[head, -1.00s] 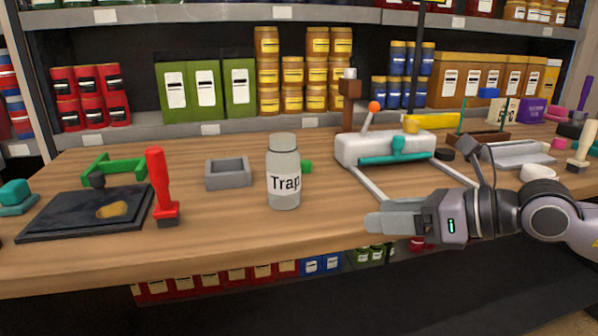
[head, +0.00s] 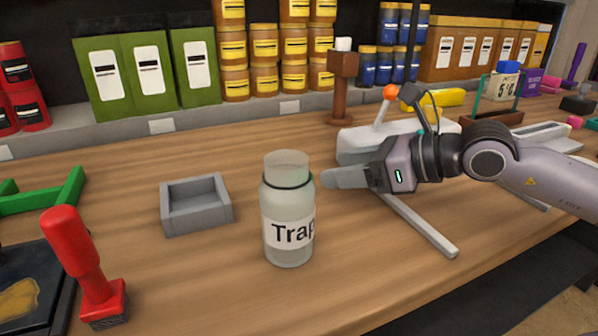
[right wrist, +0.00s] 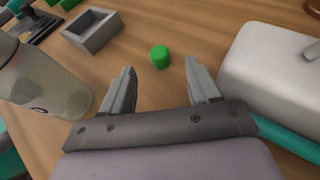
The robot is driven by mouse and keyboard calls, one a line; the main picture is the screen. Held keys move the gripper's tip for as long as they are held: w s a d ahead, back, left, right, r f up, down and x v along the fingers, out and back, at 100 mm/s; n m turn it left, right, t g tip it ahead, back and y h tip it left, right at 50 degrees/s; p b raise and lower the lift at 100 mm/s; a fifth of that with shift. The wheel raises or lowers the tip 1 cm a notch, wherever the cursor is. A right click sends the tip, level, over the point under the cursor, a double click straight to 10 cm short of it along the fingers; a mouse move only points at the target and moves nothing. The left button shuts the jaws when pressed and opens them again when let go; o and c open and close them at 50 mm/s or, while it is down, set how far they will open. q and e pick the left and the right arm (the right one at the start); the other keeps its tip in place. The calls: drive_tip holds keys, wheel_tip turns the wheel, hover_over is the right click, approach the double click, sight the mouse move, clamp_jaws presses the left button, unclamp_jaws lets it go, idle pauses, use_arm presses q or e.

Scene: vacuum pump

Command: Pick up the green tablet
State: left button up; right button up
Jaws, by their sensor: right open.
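The green tablet (right wrist: 160,56) is a small green cylinder on the wooden table. In the right wrist view it sits just ahead of my right gripper (right wrist: 160,68), between the lines of the two fingers and apart from them. The jaws are open with nothing between them. In the head view my right gripper (head: 345,178) is beside the clear jar labelled Trap (head: 288,215), and the tablet is hidden there. My left gripper is not in view.
The Trap jar also stands close left of the gripper in the right wrist view (right wrist: 45,78). A grey open box (head: 196,222) lies further left. A white device (right wrist: 275,75) is close on the right. A red-handled tool (head: 78,250) stands at the front left.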

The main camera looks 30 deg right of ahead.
sight(312, 176)
drive_tip(key=shift+w+a+f+p, duration=0.15)
drive_tip(key=shift+w+a+p, duration=0.15)
drive_tip(key=shift+w+a, duration=0.1)
drive_tip(key=shift+p+x, duration=0.55)
drive_tip(key=shift+x, duration=1.4)
drive_tip(key=shift+w+a+f, duration=0.35)
drive_tip(key=shift+w+f, duration=0.1)
drive_tip(key=shift+f, duration=0.1)
drive_tip(key=c, duration=1.1)
